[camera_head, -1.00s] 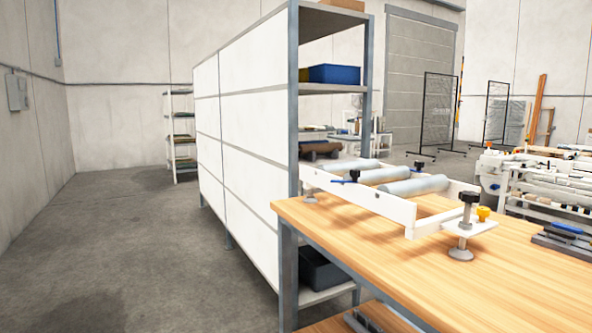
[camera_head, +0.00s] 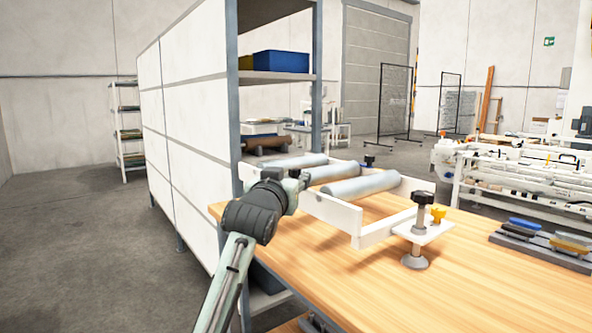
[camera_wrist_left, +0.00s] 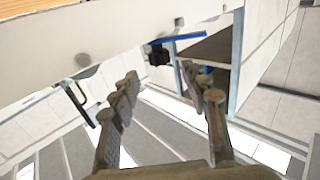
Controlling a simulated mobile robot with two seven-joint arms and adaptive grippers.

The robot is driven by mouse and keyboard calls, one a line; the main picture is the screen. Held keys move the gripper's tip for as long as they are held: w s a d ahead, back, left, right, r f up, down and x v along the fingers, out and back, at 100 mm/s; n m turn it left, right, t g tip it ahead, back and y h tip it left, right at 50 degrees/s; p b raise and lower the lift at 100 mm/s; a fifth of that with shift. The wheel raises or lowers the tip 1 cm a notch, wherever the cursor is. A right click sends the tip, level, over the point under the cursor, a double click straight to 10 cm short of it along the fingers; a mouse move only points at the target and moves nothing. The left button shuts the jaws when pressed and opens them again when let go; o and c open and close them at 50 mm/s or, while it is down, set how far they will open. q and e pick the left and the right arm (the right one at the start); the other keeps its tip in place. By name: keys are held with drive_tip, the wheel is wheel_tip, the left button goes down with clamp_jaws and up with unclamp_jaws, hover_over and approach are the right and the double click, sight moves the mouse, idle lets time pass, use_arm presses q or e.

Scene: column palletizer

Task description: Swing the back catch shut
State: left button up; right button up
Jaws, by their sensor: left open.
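The white roller frame (camera_head: 345,217) stands on the wooden bench with several grey rollers across it. In the head view that catch is hidden behind my left gripper (camera_head: 299,179), which is beside the frame's left rail. In the wrist view the gripper (camera_wrist_left: 167,88) is open and empty, its fingers apart from the lever. Another black-knobbed catch (camera_head: 368,161) shows on the frame's far side.
A clamp with a black knob (camera_head: 423,197) and a yellow knob (camera_head: 438,215) stand on the frame's front corner plate. A tall shelf unit (camera_head: 232,100) is close behind my left arm. The front bench top (camera_head: 350,285) is clear.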

sight(294, 171)
use_arm(q)
drive_tip(key=x, duration=0.5)
drive_tip(key=shift+w+p, duration=0.15)
drive_tip(key=shift+p, duration=0.15)
drive_tip(key=shift+w+d, duration=0.1)
drive_tip(key=shift+w, duration=0.5)
use_arm(e)
drive_tip(key=shift+g, duration=0.4)
drive_tip(key=s+f, duration=0.1)
drive_tip(key=f, duration=0.1)
drive_tip(key=s+d+f, duration=0.1)
drive_tip(key=s, duration=0.1)
drive_tip(key=shift+s+f, duration=0.15)
drive_tip(key=shift+f, duration=0.2)
use_arm(q)
drive_tip(key=shift+f, duration=0.1)
clamp_jaws()
